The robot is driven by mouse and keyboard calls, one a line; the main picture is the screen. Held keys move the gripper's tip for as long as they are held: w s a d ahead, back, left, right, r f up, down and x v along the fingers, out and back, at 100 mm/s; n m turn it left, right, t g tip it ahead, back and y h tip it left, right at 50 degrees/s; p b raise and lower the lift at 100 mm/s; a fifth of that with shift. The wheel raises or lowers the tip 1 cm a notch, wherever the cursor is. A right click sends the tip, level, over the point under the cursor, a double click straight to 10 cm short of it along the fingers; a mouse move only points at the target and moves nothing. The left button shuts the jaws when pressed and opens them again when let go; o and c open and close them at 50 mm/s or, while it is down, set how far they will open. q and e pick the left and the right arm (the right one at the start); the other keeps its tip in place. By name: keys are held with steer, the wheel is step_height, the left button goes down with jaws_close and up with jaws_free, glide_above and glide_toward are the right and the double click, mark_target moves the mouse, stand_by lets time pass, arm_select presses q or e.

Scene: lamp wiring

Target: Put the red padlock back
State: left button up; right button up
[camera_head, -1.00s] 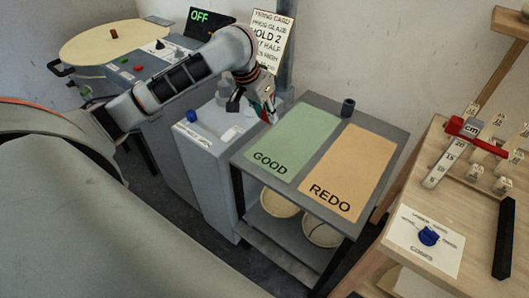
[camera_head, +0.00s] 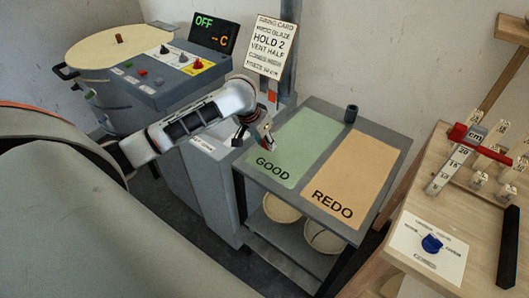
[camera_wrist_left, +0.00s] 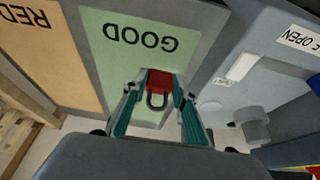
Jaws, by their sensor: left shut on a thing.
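My left gripper (camera_head: 265,138) is at the left edge of the table, beside the green GOOD area (camera_head: 300,135). In the left wrist view its two fingers (camera_wrist_left: 157,95) are shut on the red padlock (camera_wrist_left: 159,80). The padlock has a dark grey shackle, which points toward the gripper's palm. In the head view the padlock is small and mostly hidden by the fingers. My right gripper is not in view.
The table also bears an orange REDO area (camera_head: 352,175) and a dark cup (camera_head: 351,112). A grey cabinet (camera_head: 210,185) stands left of it. The round kiln (camera_head: 105,48) and its control box (camera_head: 165,75) are behind my arm. A wooden bench (camera_head: 465,205) is at right.

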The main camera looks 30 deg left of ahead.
mark_target(267, 157)
arm_select(q)
steer(key=shift+f, duration=2.45)
steer(key=shift+f, duration=0.1)
steer(key=o, duration=1.1)
steer(key=v, duration=1.2)
